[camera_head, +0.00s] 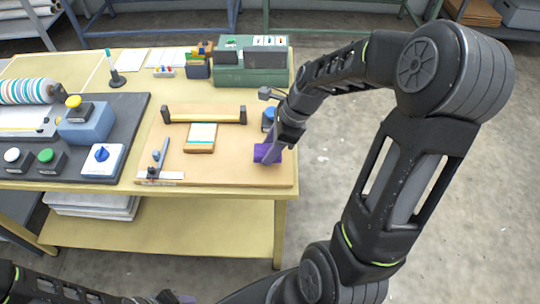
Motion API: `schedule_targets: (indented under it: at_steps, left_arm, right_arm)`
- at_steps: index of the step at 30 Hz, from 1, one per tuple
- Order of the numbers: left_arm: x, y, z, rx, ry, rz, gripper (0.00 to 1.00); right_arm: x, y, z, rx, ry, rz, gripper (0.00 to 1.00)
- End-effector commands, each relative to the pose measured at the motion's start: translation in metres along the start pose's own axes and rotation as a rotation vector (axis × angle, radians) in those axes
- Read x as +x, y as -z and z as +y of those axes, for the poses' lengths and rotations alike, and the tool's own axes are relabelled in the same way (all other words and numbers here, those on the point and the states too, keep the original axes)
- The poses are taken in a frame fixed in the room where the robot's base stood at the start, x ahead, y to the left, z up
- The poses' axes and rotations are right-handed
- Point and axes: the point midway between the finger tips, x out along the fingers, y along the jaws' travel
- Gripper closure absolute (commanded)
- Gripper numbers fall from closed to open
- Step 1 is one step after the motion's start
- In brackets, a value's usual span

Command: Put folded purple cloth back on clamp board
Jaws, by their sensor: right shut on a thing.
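The folded purple cloth (265,153) is at the right part of the tan clamp board (225,172), which lies on the yellow table. My right gripper (269,156) is shut on the cloth from above. The cloth is low over the board; I cannot tell whether it rests on it. The gripper hides part of the cloth. A blue round thing (268,114) stands just behind it. My left arm shows only at the bottom left, and its gripper cannot be made out.
A dark control panel (130,130) with coloured knobs is to the left. A green box (250,75) stands behind. Bare floor lies right of the table.

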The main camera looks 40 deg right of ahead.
Motion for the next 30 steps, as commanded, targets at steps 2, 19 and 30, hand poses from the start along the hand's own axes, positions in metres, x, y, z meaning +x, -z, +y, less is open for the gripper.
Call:
schedule_targets:
  at_steps: [2, 19, 30]
  left_arm:
    - [0.000, 0.000, 0.000, 0.000, 0.000, 0.000, 0.55]
    - [0.001, 0.000, 0.000, 0.000, 0.000, 0.000, 0.55]
    - [0.002, 0.000, 0.000, 0.001, -0.001, 0.001, 0.55]
  right_arm:
    - [0.002, 0.001, 0.000, 0.000, -0.001, 0.000, 0.88]
    - [0.035, 0.015, 0.000, -0.001, 0.000, 0.000, 0.88]
    - [0.037, 0.016, 0.000, 0.000, 0.000, 0.000, 0.36]
